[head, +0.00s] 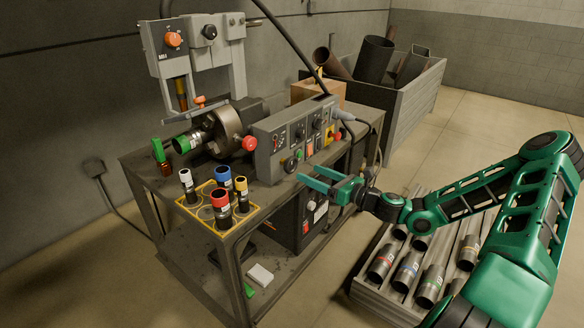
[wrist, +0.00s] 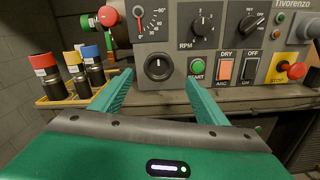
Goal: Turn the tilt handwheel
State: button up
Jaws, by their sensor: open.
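A round black knob with a white mark (wrist: 158,67) sits on the grey control panel, below a scale marked 0 to 90°. I take it for the tilt handwheel, though no label naming it is readable. In the head view it seems to be the dark knob low on the panel's left (head: 290,164). My gripper (head: 306,175) is open and empty in front of the panel. In the wrist view its two green fingers (wrist: 159,78) point at the panel, one on each side of the knob in the picture. They appear short of it; contact is not visible.
The panel (head: 268,158) also carries a green START button (wrist: 197,68), an orange DRY switch (wrist: 225,69) and a red stop button (wrist: 296,71). A yellow rack (head: 190,203) of capped cylinders stands on the bench at left. A red ball knob (head: 249,143) is close behind the panel.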

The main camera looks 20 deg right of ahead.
aim_at(294, 166)
jog(key=x, duration=0.9)
jog(key=shift+a, duration=0.1)
jog(key=c, duration=1)
